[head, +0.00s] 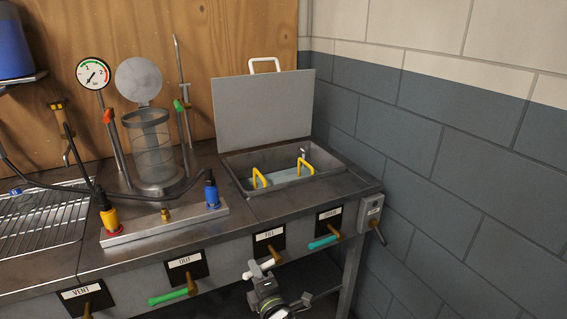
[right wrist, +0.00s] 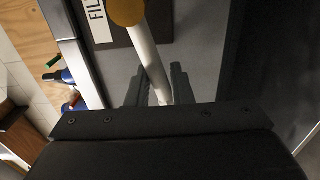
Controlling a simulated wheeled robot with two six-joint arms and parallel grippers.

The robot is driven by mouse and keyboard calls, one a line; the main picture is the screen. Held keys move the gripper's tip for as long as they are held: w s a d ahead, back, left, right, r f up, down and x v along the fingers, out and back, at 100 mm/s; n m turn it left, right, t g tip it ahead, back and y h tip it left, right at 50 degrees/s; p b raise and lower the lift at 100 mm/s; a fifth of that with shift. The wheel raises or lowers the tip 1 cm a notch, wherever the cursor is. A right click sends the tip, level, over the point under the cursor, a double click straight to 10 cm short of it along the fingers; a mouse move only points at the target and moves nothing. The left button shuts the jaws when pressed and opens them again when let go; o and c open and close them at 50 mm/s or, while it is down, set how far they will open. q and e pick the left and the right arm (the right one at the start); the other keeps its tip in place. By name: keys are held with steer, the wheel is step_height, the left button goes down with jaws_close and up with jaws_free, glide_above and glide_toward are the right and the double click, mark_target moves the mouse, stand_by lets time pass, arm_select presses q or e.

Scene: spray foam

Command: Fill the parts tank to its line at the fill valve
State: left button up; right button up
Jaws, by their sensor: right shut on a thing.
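The parts tank (head: 236,187) is sunk into the right end of the steel bench, its grey lid (head: 264,110) raised. Two yellow handles (head: 305,165) stick up inside it, above a pale bluish surface; I cannot make out a fill line. The fill valve, under the FILL label (head: 268,234), has a white lever (head: 257,270), which also shows in the right wrist view (right wrist: 146,55). My right gripper (head: 263,278) is below the label at the bench front, shut on the white lever; its fingers (right wrist: 158,86) sit either side of it. My left gripper is out of view.
Green (head: 172,296) and teal (head: 323,242) levers flank the white one. A glass cylinder (head: 153,150), a gauge (head: 93,74) and a manifold with yellow and blue plugs (head: 212,192) stand left of the tank. A block wall (head: 450,150) closes the right side.

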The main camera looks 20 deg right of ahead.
steer(key=shift+f, duration=0.1)
stand_by(0.4)
